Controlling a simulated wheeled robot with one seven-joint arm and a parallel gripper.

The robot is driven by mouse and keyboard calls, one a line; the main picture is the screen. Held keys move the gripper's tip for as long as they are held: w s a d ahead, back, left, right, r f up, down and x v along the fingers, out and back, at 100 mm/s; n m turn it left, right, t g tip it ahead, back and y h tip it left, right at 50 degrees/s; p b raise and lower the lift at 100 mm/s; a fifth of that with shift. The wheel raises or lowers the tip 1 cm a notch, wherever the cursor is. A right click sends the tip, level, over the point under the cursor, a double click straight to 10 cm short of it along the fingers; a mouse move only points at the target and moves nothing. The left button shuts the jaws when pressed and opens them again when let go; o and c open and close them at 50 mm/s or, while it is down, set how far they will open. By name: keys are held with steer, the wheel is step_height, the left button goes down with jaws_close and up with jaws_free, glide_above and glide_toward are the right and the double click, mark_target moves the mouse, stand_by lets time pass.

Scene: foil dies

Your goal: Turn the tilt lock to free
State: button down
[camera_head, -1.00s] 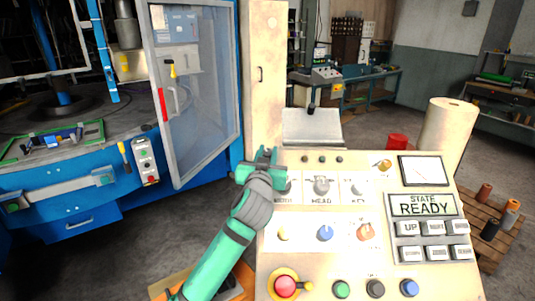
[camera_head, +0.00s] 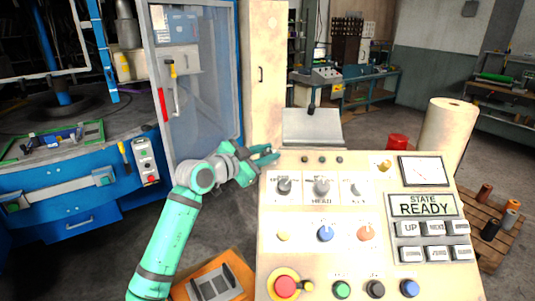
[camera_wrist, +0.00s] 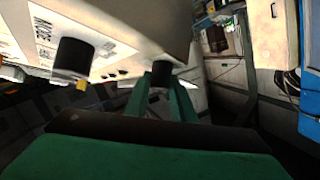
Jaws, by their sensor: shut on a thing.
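The sloped cream control console (camera_head: 290,212) fills the middle right of the head view. My gripper (camera_head: 268,154) is at its upper left corner, pointing right. In the wrist view the green fingers (camera_wrist: 162,92) are shut on a short black knob (camera_wrist: 160,74) beside the console's pale edge. A second, larger black knob (camera_wrist: 75,54) stands further left, apart from the fingers. On the panel, a left selector (camera_head: 284,185), a middle HEAD selector (camera_head: 322,186) and a right one (camera_head: 357,188) sit in a row. No tilt lock label is readable, so I cannot tell which part it is.
A screen reads STATE READY (camera_head: 421,205). A red stop button (camera_head: 285,286) sits at the panel's lower left. A grey tilted plate (camera_head: 312,128) stands behind the console. The blue machine's clear door (camera_head: 205,100) is left of my gripper.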

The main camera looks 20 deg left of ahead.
steer(key=m+g+h, duration=0.2)
steer(key=m+g, duration=0.1)
steer(key=shift+m, duration=0.4)
steer(key=m+g+h, duration=0.1)
steer(key=m+g, duration=0.2)
steer(key=m, duration=0.1)
steer(key=shift+g, duration=0.4)
steer(key=shift+f+m, duration=0.1)
steer(key=shift+m, duration=0.3)
steer(key=shift+a, duration=0.1)
steer(key=c, duration=1.5)
jaws_free()
steer(key=v, duration=1)
steer(key=shift+a, duration=0.35)
